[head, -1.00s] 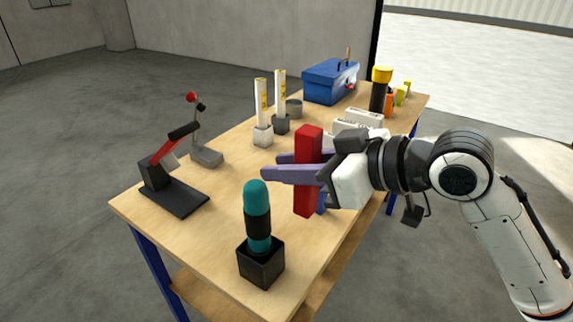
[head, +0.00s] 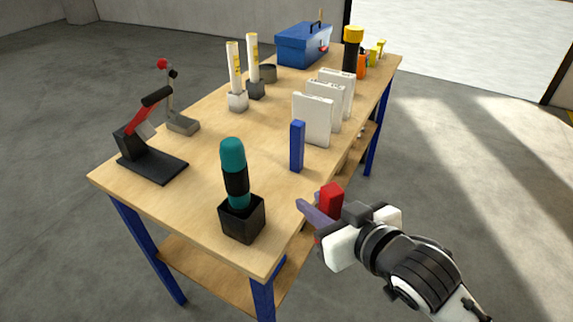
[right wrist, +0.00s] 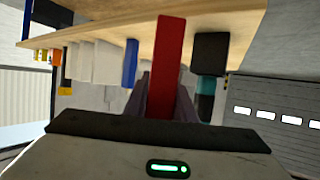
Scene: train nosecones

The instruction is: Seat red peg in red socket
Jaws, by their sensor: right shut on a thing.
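The red peg (head: 331,199) is a long red block, held in the jaws of my right gripper (head: 318,207). In the head view only its upper part shows; the gripper hides the rest. In the right wrist view the red peg (right wrist: 166,62) shows as a long bar between the fingers (right wrist: 163,98). The gripper is off the table's right front edge, apart from the table things. I cannot make out a red socket in either view. My left gripper is not in view.
The wooden table (head: 185,215) holds a blue block (head: 297,146), white upright plates (head: 312,119), a teal-and-black rod in a black box (head: 242,222), a red-handled lever device (head: 135,145), two white sticks and a blue toolbox (head: 304,46). Open floor lies to the right.

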